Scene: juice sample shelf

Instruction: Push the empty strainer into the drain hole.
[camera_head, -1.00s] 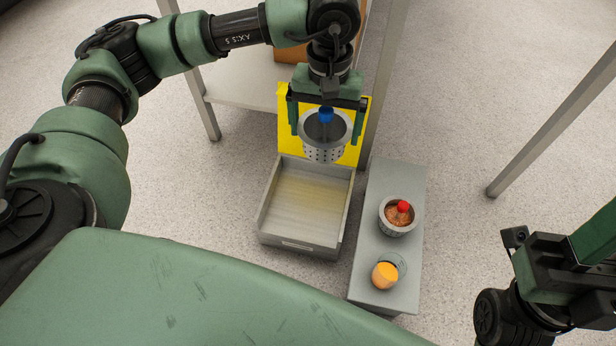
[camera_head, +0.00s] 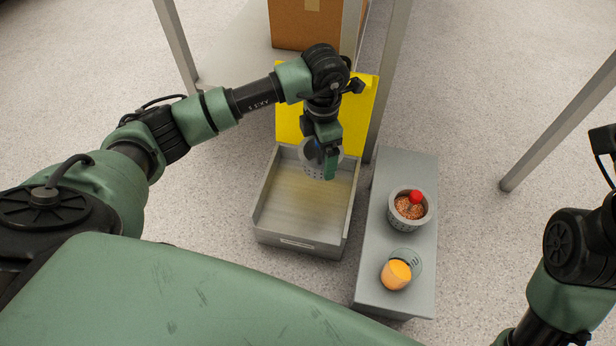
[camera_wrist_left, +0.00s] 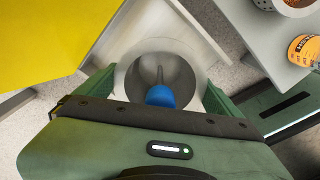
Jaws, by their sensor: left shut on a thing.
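A grey perforated strainer (camera_head: 308,156) with a blue knob is empty inside. My left gripper (camera_head: 328,172) is shut on it and holds it over the far part of the grey tray. In the left wrist view, the strainer (camera_wrist_left: 160,52) sits between the two green fingers, with its blue knob (camera_wrist_left: 160,96) on a central stem. A second strainer (camera_head: 408,222) with a red knob and reddish-orange pulp stands on the grey bench. No drain hole is visible. My right arm is at the right edge; its fingers do not show.
The open tray (camera_head: 258,200) has raised walls and a yellowish bottom. A yellow panel (camera_head: 362,105) stands behind it. The grey bench (camera_head: 380,175) also bears a glass of orange juice (camera_head: 396,275). Shelf posts and a cardboard box (camera_head: 300,25) are at the back.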

